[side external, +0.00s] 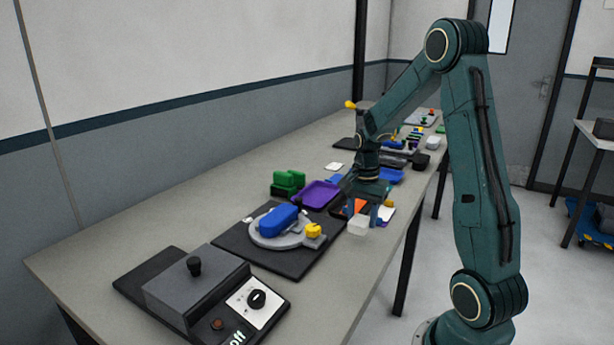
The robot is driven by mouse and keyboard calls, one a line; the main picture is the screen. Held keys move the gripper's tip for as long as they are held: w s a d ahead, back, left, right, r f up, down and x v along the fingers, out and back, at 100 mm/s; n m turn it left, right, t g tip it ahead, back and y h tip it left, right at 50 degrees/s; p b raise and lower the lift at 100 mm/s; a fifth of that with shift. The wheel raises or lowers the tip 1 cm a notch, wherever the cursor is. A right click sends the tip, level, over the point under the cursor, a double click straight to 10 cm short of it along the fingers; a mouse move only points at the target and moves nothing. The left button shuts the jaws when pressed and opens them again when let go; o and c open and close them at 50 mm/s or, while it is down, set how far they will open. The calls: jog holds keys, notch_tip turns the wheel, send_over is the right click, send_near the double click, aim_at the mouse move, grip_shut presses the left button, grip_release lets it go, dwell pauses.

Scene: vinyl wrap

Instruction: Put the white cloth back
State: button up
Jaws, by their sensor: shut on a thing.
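My gripper (363,216) points down near the front edge of the table, just past the black board. It is shut on a small white block-like piece, which I take to be the white cloth (358,226). The piece shows below the fingers; its upper part is hidden by them. I cannot tell whether it touches the table.
A black board (262,262) holds a grey round fixture with a blue block (278,220) and a yellow knob (313,230). A purple tray (316,194) and green blocks (287,182) lie behind. A grey box (195,285) with a dial stands in the foreground. Orange and white pieces crowd the gripper.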

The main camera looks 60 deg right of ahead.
aim_at(362, 218)
jog(key=shift+f, duration=1.9)
jog(key=shift+f, duration=0.1)
jog(key=o, duration=1)
jog(key=shift+c, duration=0.2)
notch_tip(362, 218, up, 12)
